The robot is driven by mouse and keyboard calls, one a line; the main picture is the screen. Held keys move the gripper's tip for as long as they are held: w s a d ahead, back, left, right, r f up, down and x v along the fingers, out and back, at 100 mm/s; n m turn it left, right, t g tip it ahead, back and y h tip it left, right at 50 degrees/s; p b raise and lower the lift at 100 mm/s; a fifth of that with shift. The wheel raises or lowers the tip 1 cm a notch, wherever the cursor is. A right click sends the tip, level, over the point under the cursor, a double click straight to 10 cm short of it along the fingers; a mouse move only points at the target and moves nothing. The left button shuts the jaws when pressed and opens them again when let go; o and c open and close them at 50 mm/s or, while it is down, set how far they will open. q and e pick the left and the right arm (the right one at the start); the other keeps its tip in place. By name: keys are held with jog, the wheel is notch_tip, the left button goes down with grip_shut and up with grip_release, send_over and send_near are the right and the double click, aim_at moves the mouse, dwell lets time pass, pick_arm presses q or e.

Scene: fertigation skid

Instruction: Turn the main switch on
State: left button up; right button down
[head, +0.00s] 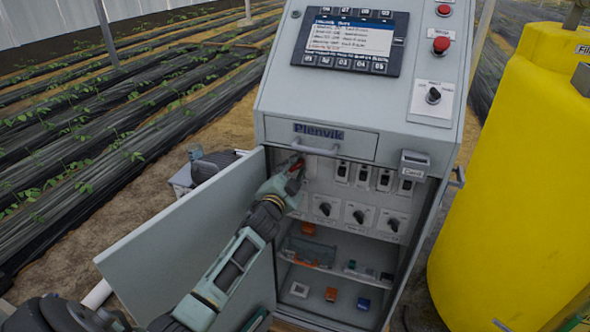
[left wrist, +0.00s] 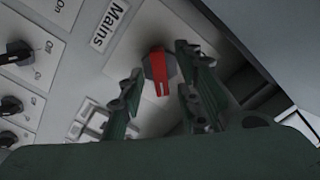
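The main switch is a red handle (left wrist: 158,72) on a grey base, beside a label reading "Mains" (left wrist: 110,25) in the left wrist view. In the head view the red handle (head: 297,165) shows at the upper left inside the open cabinet (head: 365,210), partly covered by my gripper. My left gripper (head: 288,180) reaches in past the open door. In the left wrist view its fingers (left wrist: 160,66) are apart, with the red handle between and just beyond the tips. I see no clear contact. My right gripper is not in view.
The cabinet door (head: 185,235) stands open on the left, beside my arm. Several breakers (head: 363,176) and black rotary knobs (head: 358,214) sit right of the switch. Small parts lie on the shelves below. A yellow tank (head: 510,190) stands at the right.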

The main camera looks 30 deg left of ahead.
pick_arm(q)
jog(key=v, duration=1.2)
dwell(0.3)
